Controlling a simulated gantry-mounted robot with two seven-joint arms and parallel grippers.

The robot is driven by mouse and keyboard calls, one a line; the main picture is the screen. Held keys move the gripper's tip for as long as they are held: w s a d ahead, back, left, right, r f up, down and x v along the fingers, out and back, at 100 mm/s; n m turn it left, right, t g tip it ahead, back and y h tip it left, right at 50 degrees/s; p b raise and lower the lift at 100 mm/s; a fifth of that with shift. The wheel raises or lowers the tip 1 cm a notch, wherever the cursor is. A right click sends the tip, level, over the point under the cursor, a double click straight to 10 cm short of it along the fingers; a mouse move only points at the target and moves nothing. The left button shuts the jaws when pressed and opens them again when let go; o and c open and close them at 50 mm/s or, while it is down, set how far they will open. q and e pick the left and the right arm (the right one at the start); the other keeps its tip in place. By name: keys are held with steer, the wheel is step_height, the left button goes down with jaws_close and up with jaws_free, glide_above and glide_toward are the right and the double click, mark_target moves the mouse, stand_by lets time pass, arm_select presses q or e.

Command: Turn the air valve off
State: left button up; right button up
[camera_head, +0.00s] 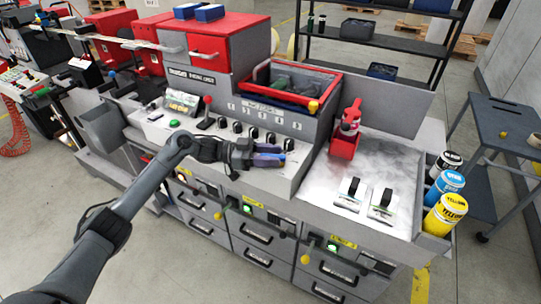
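No part in the head view is clearly marked as the air valve. A red-knobbed lever (207,112) stands upright on the machine's sloped control panel, left of a row of black knobs (253,133). My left gripper (270,155) is over the front of this panel, just below the knobs at the right end of the row. Its two bluish fingers point right and lie close together. I cannot tell whether they are open or whether they touch the panel. My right gripper is out of view.
A green button (174,124) and a small screen (182,102) are left of the lever. A red bin (290,82) sits above the knobs. Drawers line the front below.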

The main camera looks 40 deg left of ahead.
arm_select(q)
steer(key=shift+a, duration=0.1)
steer(key=v, duration=1)
steer(key=shift+s+a, duration=0.25)
steer(key=shift+s, duration=0.05)
